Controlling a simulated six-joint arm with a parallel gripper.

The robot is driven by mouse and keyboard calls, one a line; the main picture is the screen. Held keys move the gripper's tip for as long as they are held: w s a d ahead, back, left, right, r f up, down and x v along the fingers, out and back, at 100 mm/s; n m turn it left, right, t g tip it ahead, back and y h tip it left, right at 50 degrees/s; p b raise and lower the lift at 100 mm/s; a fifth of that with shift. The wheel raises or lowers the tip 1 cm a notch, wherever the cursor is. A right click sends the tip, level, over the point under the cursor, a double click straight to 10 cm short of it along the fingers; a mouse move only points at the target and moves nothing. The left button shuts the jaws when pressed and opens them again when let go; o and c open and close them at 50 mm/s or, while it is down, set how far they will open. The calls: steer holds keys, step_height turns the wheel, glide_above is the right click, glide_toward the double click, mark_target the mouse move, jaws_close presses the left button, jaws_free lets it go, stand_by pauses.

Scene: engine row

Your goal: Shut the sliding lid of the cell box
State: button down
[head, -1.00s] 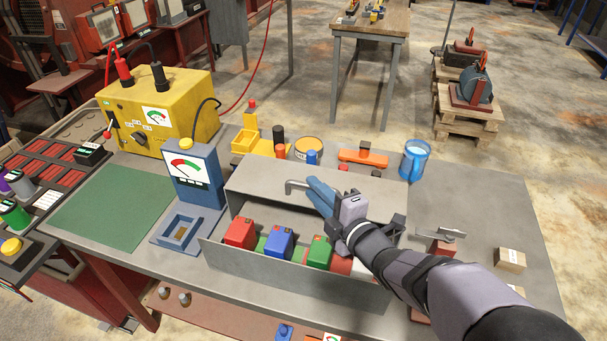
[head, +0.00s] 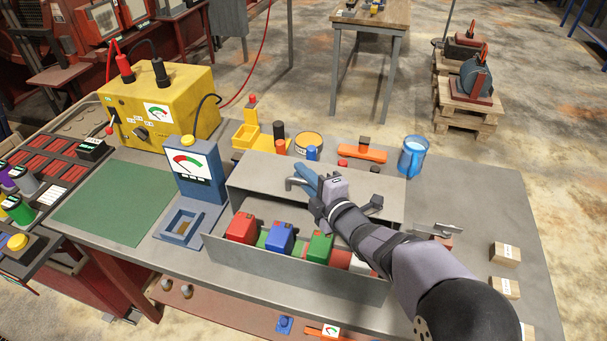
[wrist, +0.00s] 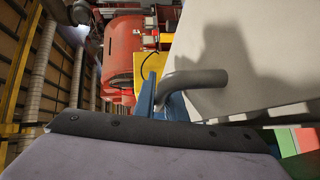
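The cell box (head: 300,268) is a long grey metal box on the bench. Its flat grey lid (head: 262,172) lies over the back part, and the front part is open. A red cell (head: 242,228), a blue cell (head: 280,238) and a green cell (head: 318,246) show in the opening. The lid's bent grey handle (wrist: 200,78) stands up from the lid. My gripper (head: 303,178) has its blue fingers at the handle. In the wrist view the fingers (wrist: 160,100) overlap the handle's end; whether they are closed on it is unclear.
A blue meter (head: 195,170) stands left of the box, beside a green mat (head: 115,203). A blue mug (head: 412,157), an orange tool (head: 362,153) and a round tin (head: 308,143) stand behind it. Small cartons (head: 505,254) lie to the right.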

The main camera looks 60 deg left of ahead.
mark_target(299, 197)
steer(key=shift+s+d+f+b, duration=0.15)
steer(key=shift+s+d+b, duration=0.15)
steer(key=shift+s+b, duration=0.15)
steer(key=shift+s+d+b, duration=0.85)
steer(key=shift+s+d, duration=0.15)
steer(key=shift+d, duration=0.1)
steer(key=c, duration=2.1)
jaws_free()
steer(key=d+r+b, duration=0.1)
steer(key=d+b, duration=0.1)
steer(key=d, duration=0.5)
steer(key=shift+r, duration=0.2)
steer(key=shift+w+d, duration=0.1)
